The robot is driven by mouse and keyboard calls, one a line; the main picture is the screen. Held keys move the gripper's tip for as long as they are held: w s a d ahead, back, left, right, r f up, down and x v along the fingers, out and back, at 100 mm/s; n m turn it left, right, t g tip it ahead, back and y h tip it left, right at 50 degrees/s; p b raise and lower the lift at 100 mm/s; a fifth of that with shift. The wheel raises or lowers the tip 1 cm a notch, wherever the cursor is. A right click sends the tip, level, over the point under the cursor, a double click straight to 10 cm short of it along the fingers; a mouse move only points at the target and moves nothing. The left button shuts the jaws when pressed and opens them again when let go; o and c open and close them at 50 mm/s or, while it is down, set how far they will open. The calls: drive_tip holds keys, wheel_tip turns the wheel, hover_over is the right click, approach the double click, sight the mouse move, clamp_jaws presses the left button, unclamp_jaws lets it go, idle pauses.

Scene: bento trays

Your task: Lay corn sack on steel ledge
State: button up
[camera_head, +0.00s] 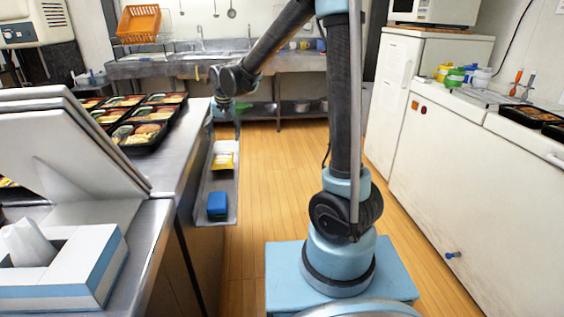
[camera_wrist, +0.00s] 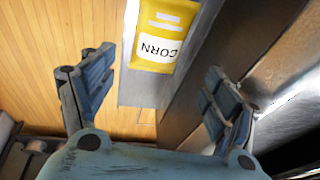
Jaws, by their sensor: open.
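The yellow corn sack (camera_head: 223,161) lies on the narrow steel ledge (camera_head: 217,185) along the side of the counter. In the wrist view the sack (camera_wrist: 165,35) is at the top middle, its white label reading CORN, its far end cut off by the frame. The grey ledge (camera_wrist: 142,92) shows under and below it. My gripper (camera_head: 227,112) is beyond the sack and above the ledge in the head view. In the wrist view my gripper (camera_wrist: 157,74) has its two fingers wide apart, with nothing between them and the sack clear of both.
A blue block-like item (camera_head: 217,204) sits on the nearer end of the ledge. Black bento trays (camera_head: 139,137) stand on the steel counter (camera_head: 185,140) at left. The wooden floor (camera_head: 275,150) beside the ledge is clear. White cabinets (camera_head: 440,160) line the right.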

drive_tip(key=s+d+r, duration=0.2)
drive_tip(key=s+d, duration=0.4)
drive_tip(key=d, duration=0.6)
drive_tip(key=s+d+r, duration=0.2)
drive_tip(key=s+d, duration=0.4)
drive_tip(key=d, duration=0.5)
drive_tip(key=s+d+f, duration=0.4)
drive_tip(key=s+d, duration=0.2)
drive_tip(key=s, duration=0.3)
drive_tip(key=s+d+f+h, duration=0.1)
drive_tip(key=s+d+f, duration=0.3)
drive_tip(key=s, duration=0.5)
drive_tip(key=shift+s+d+f+m+g+h, duration=0.25)
drive_tip(key=shift+s+d+m+g+h, duration=0.05)
drive_tip(key=shift+d, duration=0.8)
